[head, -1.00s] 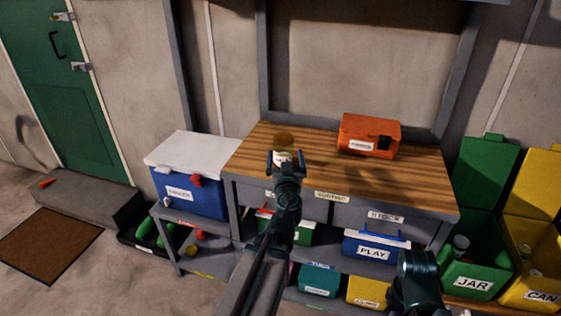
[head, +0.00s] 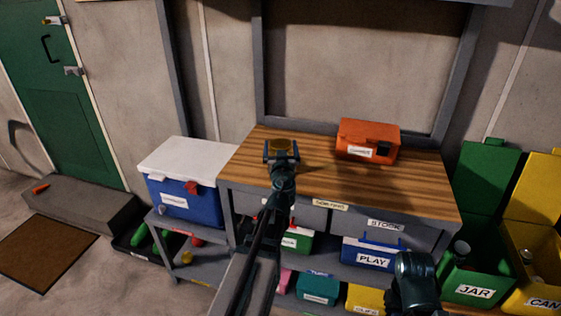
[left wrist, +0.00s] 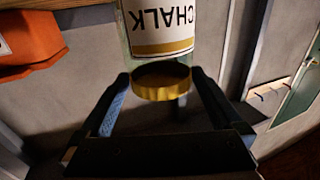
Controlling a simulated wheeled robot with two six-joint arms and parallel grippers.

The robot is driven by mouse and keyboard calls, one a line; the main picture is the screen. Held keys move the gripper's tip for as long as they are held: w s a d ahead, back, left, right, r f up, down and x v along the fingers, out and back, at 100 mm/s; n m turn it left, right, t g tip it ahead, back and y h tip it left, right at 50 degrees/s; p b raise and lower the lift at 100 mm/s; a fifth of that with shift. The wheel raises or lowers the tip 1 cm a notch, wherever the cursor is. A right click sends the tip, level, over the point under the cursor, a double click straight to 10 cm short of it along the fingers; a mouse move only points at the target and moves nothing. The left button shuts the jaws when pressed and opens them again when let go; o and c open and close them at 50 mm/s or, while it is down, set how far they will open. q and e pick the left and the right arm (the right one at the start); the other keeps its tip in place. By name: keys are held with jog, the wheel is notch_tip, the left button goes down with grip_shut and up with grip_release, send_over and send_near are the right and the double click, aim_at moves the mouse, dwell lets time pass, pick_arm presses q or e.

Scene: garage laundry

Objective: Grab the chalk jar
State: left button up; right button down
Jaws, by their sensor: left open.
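The chalk jar (head: 280,145) is a clear jar with a gold lid, standing near the left end of the wooden bench top. In the left wrist view the chalk jar (left wrist: 160,50) appears upside down, with its white CHALK label and gold lid. My left gripper (head: 281,154) is open, its fingers on either side of the lid. In the wrist view the left gripper (left wrist: 160,88) shows gaps between both fingers and the lid. Its wrist hides most of the jar body in the head view. A dark part of my right arm shows at lower right, with no fingers visible.
An orange box (head: 367,140) sits right of the jar on the workbench (head: 400,190). A blue cooler with a white lid (head: 185,180) stands at left. Labelled bins fill the shelf below. A green JAR bin (head: 475,280) and yellow CAN bin (head: 540,290) stand at right.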

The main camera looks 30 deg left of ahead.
aim_at(280, 140)
pick_arm(q)
jog(key=x, duration=0.3)
jog(key=shift+w+a+f, duration=0.2)
jog(key=shift+w+a, duration=0.05)
jog(key=shift+w, duration=0.05)
jog(key=shift+s, duration=0.1)
jog(key=shift+c, duration=0.4)
grip_shut()
